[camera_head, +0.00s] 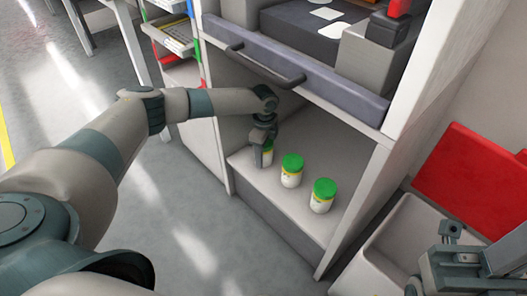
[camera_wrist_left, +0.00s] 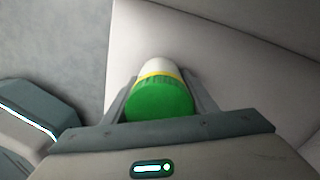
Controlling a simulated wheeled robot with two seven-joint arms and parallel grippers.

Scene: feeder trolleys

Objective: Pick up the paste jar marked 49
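Three white paste jars with green lids stand in a row on the low shelf in the head view: a left one (camera_head: 267,157), a middle one (camera_head: 291,171) and a right one (camera_head: 322,196). No number is readable on any of them. My left gripper (camera_head: 263,146) reaches down over the left jar and partly hides it. In the left wrist view this jar (camera_wrist_left: 161,98) sits between the two fingers (camera_wrist_left: 162,95), which lie close along both sides of it. My right gripper (camera_head: 436,262) is at the lower right, away from the jars; its fingers are unclear.
The jars' shelf (camera_head: 262,182) lies in a white trolley bay, under a grey drawer front with a dark handle (camera_head: 262,62). A white side panel (camera_head: 352,215) bounds the bay on the right. A red bin (camera_head: 475,180) and a pale tray (camera_head: 405,235) stand further right.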

